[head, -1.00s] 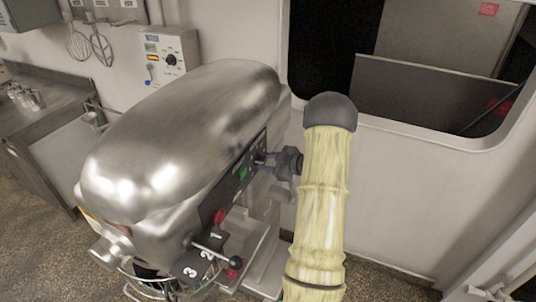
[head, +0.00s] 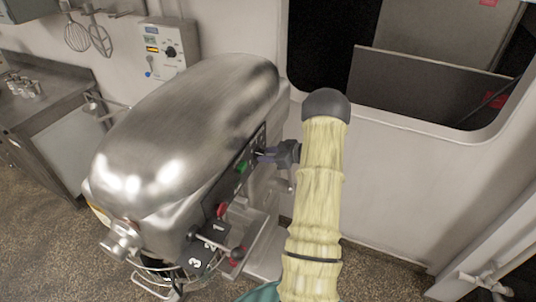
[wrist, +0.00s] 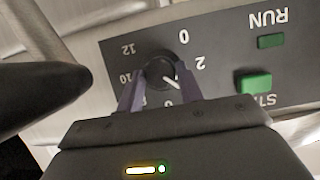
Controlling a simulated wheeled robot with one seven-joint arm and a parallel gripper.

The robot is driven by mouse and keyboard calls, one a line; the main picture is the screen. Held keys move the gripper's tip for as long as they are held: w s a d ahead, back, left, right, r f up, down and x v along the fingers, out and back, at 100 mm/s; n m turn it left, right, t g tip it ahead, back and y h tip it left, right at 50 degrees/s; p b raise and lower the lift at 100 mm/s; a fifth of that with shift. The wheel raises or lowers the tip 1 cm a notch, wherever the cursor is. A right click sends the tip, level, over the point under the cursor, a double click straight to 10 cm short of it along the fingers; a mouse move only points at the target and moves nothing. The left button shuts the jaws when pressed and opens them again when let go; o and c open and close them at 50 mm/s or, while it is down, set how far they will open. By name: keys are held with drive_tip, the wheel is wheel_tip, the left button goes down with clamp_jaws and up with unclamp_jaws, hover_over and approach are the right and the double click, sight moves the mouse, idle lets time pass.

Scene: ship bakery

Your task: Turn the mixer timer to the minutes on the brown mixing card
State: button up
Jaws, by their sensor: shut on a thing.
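The mixer (head: 185,130) is a large shiny metal machine with a dark control panel (head: 236,176) on its right side. In the wrist view the timer knob (wrist: 160,70) is round and dark with a white pointer line. The dial numbers appear upside down; 0, 2, 10 and 12 are readable, lower ones partly hidden by the fingers. The pointer slants to the lower right, between 2 and the bottom number, toward the right finger. My gripper (wrist: 158,78) is shut on the knob, one finger on each side; it also shows at the panel in the head view (head: 264,154). I cannot make out a brown mixing card.
A green start button (wrist: 254,81) and a RUN light (wrist: 271,41) sit beside the dial. A red button (head: 221,209) and a lever (head: 215,246) are lower on the mixer. A wall control box (head: 168,50) and a steel counter (head: 45,100) are at the left.

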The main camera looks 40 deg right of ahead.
drive_tip(key=o, duration=1)
drive_tip(key=shift+w, duration=0.1)
drive_tip(key=shift+c, duration=0.2)
drive_tip(key=b+v, duration=0.6)
drive_tip(key=v, duration=1.1)
drive_tip(key=shift+s, duration=0.3)
